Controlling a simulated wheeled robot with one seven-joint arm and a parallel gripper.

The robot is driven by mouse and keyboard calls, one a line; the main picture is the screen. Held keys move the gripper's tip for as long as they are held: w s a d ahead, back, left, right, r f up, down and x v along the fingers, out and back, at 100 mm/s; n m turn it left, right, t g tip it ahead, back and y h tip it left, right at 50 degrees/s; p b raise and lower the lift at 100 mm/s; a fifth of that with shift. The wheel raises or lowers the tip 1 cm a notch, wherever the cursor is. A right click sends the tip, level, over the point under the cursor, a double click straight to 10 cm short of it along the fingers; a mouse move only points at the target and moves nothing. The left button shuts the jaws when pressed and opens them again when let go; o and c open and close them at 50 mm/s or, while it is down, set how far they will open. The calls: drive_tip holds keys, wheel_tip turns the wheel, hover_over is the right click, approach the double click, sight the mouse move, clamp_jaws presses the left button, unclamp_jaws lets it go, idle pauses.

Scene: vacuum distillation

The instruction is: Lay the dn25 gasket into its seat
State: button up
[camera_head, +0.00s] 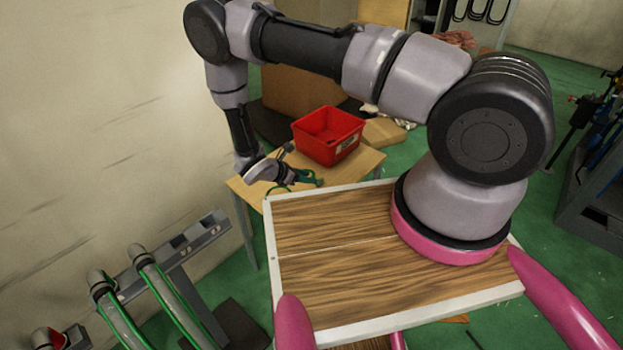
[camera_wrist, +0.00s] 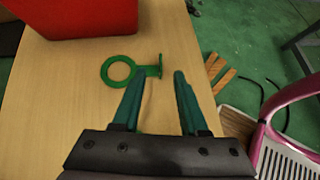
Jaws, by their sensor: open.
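A green gasket (camera_wrist: 106,81) lies on the wooden table in the wrist view. It is a flat ring with a short stem ending in an upright tab (camera_wrist: 161,66). My gripper (camera_wrist: 160,76) is open, its two green fingers pointing at the gasket. The tab appears at or just beyond the gap between the fingertips, and the ring lies left of the left finger. I cannot tell whether they touch. In the head view my gripper (camera_head: 290,183) is low over the table, and the gasket is too small to make out clearly. I cannot clearly identify the seat.
A red bin (camera_head: 328,135) stands on the small wooden table (camera_head: 349,168), behind the gasket. Grey pipes with green edging (camera_head: 170,300) stand at lower left, beside a pipe end with red inside (camera_head: 48,338). A wall is on the left.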

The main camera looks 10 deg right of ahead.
sight(311, 175)
drive_tip(key=x, duration=0.6)
drive_tip(key=shift+d+f, duration=0.2)
drive_tip(key=shift+f, duration=0.15)
clamp_jaws()
